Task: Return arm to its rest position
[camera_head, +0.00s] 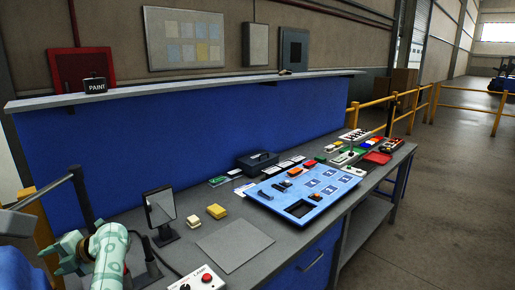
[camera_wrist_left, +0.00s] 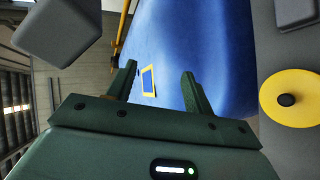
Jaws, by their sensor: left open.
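My left gripper (camera_head: 60,254) is at the lower left of the head view, beside the left end of the workbench. In the left wrist view its two green fingers (camera_wrist_left: 160,86) stand apart with nothing between them. Behind the fingers are a blue surface and a small yellow-framed card (camera_wrist_left: 148,80). My mint-coloured left arm (camera_head: 108,255) shows beside the gripper in the head view. My right gripper is not in view.
The grey workbench (camera_head: 283,250) carries a blue fixture board (camera_head: 318,172), a small tilted screen (camera_head: 160,207), yellow blocks (camera_head: 216,211) and a control box with a red button (camera_head: 206,278). A blue back panel (camera_head: 180,140) stands behind. A flat grey plate (camera_head: 235,243) lies bare.

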